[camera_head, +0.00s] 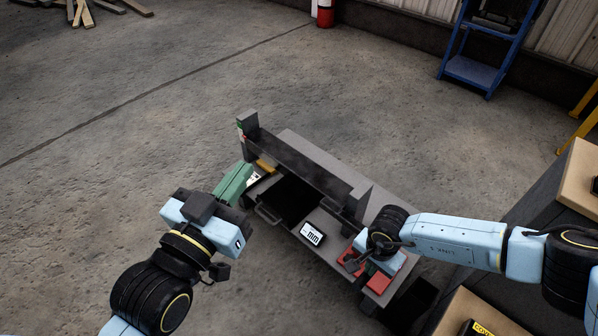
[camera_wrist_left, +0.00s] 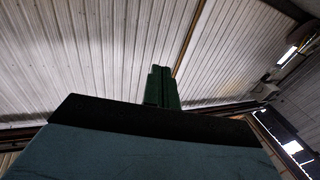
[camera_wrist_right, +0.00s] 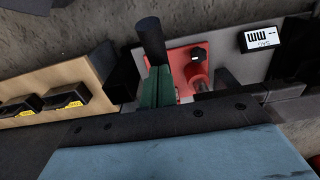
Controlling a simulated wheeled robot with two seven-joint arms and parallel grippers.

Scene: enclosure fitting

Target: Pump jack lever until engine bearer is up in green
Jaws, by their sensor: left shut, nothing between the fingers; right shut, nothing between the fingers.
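The red jack (camera_head: 377,280) sits at the right end of the grey bench, partly hidden by my right arm. It also shows in the right wrist view (camera_wrist_right: 190,62), with a dark upright cylinder (camera_wrist_right: 150,38) that looks like its lever. My right gripper (camera_wrist_right: 156,85) is shut and empty, its green fingers close beside that cylinder; I cannot tell whether they touch. A long dark beam (camera_head: 300,165), apparently the engine bearer, spans two posts. A small green mark (camera_head: 240,126) is on the left post. My left gripper (camera_head: 238,180) is shut and empty near the bench's left end.
A white label display (camera_head: 312,234) lies on the bench. A yellow block (camera_head: 265,166) is under the beam's left end. Wooden-topped boxes (camera_head: 480,315) stand at the right.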

